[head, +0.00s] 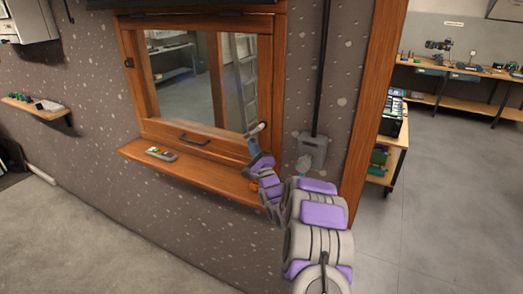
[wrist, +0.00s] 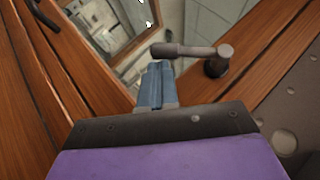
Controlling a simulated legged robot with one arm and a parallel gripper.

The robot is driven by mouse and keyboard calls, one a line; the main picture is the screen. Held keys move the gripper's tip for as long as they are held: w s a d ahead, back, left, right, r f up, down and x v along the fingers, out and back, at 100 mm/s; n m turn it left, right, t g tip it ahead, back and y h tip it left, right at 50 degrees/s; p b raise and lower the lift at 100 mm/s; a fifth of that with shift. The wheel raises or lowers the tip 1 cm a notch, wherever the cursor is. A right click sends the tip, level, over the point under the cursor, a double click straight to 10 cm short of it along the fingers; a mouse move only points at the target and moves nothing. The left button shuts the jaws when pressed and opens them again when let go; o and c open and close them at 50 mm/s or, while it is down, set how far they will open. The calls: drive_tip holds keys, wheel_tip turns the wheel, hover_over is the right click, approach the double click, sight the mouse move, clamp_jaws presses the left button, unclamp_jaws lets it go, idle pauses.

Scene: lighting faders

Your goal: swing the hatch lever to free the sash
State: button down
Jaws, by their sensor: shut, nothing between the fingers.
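The hatch lever (wrist: 190,51) is a dark grey handle on a round pivot, mounted on the wooden frame at the right of the window. In the wrist view it lies roughly level, with its free end to the left over the glass. My gripper (wrist: 158,68) is shut and empty, its tips just below the lever's free end; I cannot tell if they touch it. In the head view my gripper (head: 254,140) is at the lower right of the window, partly covering the lever. The sash (head: 200,132) sits in the wooden frame, with a dark pull handle (head: 194,140) on its bottom rail.
A wooden sill (head: 190,175) juts out below the window and carries a small device (head: 161,153). A grey wall box (head: 312,150) with a conduit is right of the window, near my arm. A small shelf (head: 40,107) is at far left. Floor is clear at lower left.

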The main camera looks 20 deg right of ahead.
drive_tip(key=w+m, duration=0.1)
drive_tip(key=w+a+r+m+t+h, duration=0.1)
drive_tip(key=w+a+m+h+b, duration=0.1)
drive_tip(key=shift+r+t, duration=0.3)
drive_tip(key=shift+t, duration=0.1)
drive_tip(key=shift+w+a+r, duration=0.35)
drive_tip(key=shift+a+r, duration=0.15)
drive_tip(key=shift+r, duration=0.3)
drive_tip(key=shift+b+v, duration=1)
drive_tip(key=shift+v, duration=7.65)
